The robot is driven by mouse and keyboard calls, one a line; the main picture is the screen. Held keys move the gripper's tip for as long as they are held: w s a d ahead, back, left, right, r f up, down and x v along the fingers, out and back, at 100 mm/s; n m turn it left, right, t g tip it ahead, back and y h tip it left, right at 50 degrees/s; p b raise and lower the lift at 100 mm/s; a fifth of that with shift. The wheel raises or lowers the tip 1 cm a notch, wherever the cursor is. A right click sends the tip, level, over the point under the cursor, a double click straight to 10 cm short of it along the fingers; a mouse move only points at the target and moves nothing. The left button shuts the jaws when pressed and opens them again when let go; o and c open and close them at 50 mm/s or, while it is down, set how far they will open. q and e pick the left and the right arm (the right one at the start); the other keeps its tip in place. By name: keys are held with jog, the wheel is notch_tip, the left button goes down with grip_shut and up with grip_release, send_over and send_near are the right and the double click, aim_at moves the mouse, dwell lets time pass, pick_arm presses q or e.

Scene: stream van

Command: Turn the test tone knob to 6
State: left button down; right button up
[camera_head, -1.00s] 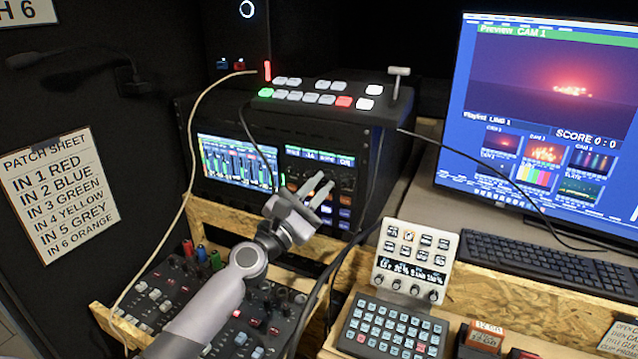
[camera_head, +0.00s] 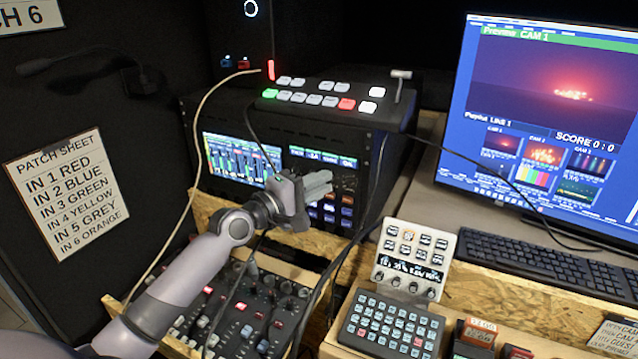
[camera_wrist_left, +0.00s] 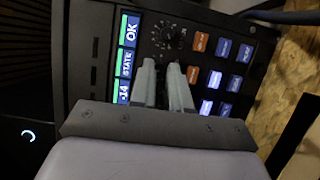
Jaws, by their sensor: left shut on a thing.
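The test tone knob (camera_wrist_left: 168,37) is a dark round knob with a ring of pale marks, on the black rack panel beside a small status display. It shows just past my left fingertips in the left wrist view. The number the knob points to is too small to read. My right gripper is not in view.
Lit buttons (camera_wrist_left: 208,79) sit close beside the knob. The rack (camera_head: 375,160) carries a switcher (camera_head: 330,100) on top. A mixer (camera_head: 250,310) lies below my arm, and loose cables (camera_head: 192,165) hang near it. A keypad (camera_head: 390,325) and monitor (camera_head: 545,110) stand to the right.

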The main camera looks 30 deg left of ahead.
pick_arm(q)
jog(key=shift+d+r+m+g+y, duration=0.1)
jog(key=shift+m+g+y, duration=0.35)
jog(key=shift+m, duration=0.85)
jog(key=shift+d+r+m+g+y, duration=0.1)
jog(key=shift+m+g+y, duration=0.35)
jog(key=shift+m, duration=0.85)
jog(key=shift+r+m+g+y, duration=0.1)
jog(key=shift+m+g+y, duration=0.35)
jog(key=shift+m, duration=0.85)
jog(key=c, duration=1.4)
grip_release()
jog(key=shift+s, duration=0.1)
jog(key=shift+b+v, duration=0.45)
jog(key=shift+v, duration=3.05)
